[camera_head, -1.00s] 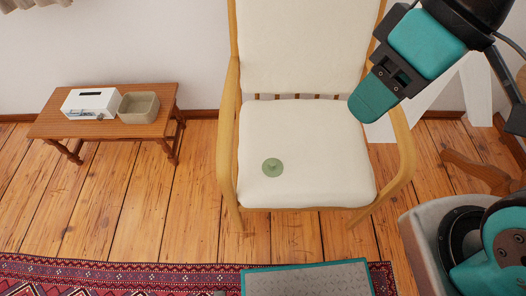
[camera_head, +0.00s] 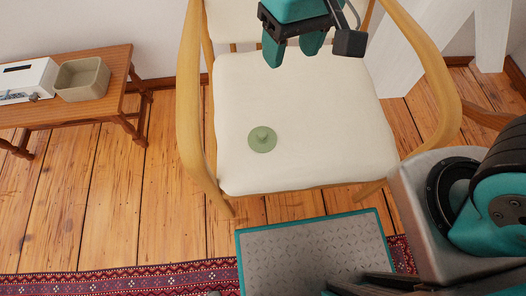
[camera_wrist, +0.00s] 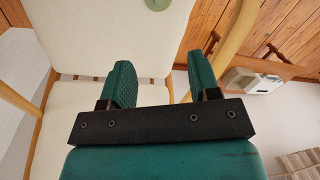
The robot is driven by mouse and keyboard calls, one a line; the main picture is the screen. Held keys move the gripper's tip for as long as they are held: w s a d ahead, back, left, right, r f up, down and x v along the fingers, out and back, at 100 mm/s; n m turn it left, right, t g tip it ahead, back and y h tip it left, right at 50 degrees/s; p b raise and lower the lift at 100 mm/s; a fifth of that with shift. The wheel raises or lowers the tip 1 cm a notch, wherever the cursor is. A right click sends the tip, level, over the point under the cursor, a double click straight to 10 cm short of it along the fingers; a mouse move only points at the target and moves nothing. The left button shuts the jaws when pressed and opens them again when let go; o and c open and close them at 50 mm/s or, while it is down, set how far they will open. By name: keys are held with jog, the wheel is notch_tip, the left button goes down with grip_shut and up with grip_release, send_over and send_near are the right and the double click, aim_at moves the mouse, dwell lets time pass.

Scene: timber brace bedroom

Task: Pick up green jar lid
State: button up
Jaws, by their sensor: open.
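The green jar lid (camera_head: 262,139) is a round, flat disc with a small knob on top. It lies on the cream seat (camera_head: 310,165) of the wooden armchair, left of the seat's middle. It also shows at the top edge of the wrist view (camera_wrist: 158,4), partly cut off. My gripper (camera_head: 291,62) is above the rear of the seat, behind the lid and a little to its right, apart from it. In the wrist view the two teal fingers (camera_wrist: 160,85) are spread with nothing between them.
The chair's wooden armrests (camera_head: 190,100) rise on both sides of the seat. A wooden side table (camera_head: 115,105) at the left holds a beige bin (camera_head: 82,80) and a white box (camera_head: 25,80). A patterned red rug (camera_head: 130,283) lies in front.

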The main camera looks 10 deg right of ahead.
jog(key=h+b, duration=0.1)
jog(key=b, duration=0.5)
send_over(263, 132)
notch_tip(263, 132, down, 12)
jog(key=shift+m, duration=0.5)
jog(key=f+b, duration=0.1)
jog(key=f, duration=0.3)
jog(key=f+b, duration=0.2)
jog(key=f, duration=0.2)
jog(key=f+b, duration=0.2)
jog(key=f, duration=0.2)
jog(key=shift+s+d, duration=0.15)
jog(key=shift+s, duration=0.15)
jog(key=f+b, duration=0.1)
jog(key=f, duration=0.1)
jog(key=f+b, duration=0.2)
jog(key=f, duration=0.1)
jog(key=shift+w+a+f, duration=0.2)
jog(key=shift+w+f, duration=0.05)
jog(key=shift+f, duration=0.1)
jog(key=shift+r, duration=0.1)
jog(key=c, duration=1)
